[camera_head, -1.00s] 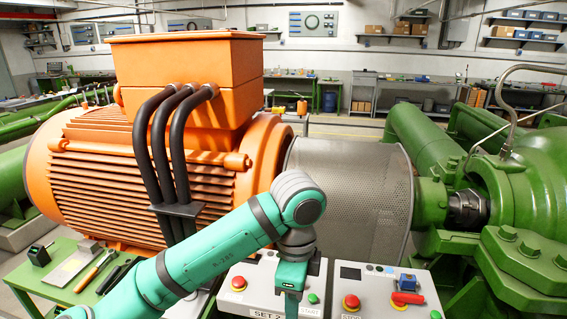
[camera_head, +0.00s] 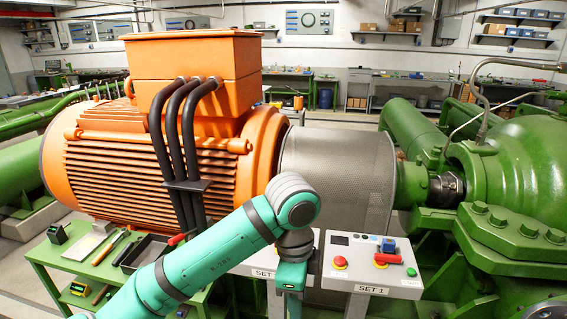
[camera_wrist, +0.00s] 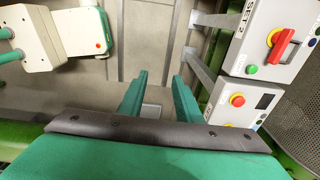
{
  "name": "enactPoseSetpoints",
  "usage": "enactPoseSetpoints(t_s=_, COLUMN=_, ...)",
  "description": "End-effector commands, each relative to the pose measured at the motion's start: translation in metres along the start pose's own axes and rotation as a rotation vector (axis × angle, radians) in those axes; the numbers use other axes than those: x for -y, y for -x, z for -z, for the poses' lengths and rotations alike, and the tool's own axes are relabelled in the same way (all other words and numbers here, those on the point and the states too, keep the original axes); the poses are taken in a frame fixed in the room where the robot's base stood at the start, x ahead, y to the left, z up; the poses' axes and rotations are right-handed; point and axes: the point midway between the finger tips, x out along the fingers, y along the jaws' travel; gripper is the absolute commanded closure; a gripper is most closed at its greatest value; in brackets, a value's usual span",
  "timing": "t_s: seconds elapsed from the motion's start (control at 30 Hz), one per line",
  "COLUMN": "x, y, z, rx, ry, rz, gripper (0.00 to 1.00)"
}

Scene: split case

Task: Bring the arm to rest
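My teal arm reaches up from the bottom of the head view and bends at a grey joint, with the hand hanging below it. My gripper (camera_wrist: 157,90) shows in the wrist view with its two teal fingers apart and nothing between them. In the head view the hand (camera_head: 290,277) hangs in front of the control boxes, and its fingertips are hard to make out. It partly hides the left box (camera_head: 250,262). The right box, marked SET 1 (camera_head: 345,272), stands clear beside it.
An orange motor (camera_head: 130,170) and a mesh guard (camera_head: 340,185) stand behind the arm. A green pump (camera_head: 525,185) is at right. A green table (camera_head: 50,255) with tools and a dark tray is at lower left. The wrist view shows floor (camera_wrist: 150,30) between the fingers.

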Motion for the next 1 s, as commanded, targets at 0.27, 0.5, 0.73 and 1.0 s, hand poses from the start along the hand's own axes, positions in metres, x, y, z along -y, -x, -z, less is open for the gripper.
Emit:
enactPoseSetpoints(t_s=0.27, x=0.015, y=-0.015, z=0.037, rx=-0.138, ry=0.01, rz=0.066, gripper=0.69)
enactPoseSetpoints(t_s=0.5, x=0.032, y=-0.027, z=0.085, rx=-0.327, ry=0.042, rz=0.148, gripper=0.69)
enactPoseSetpoints(t_s=0.73, x=0.055, y=-0.032, z=0.148, rx=-0.619, ry=0.131, rz=0.256, gripper=0.69)
enactPoseSetpoints(t_s=1.0, x=0.077, y=-0.029, z=0.198, rx=-0.946, ry=0.3, rz=0.361, gripper=0.69)
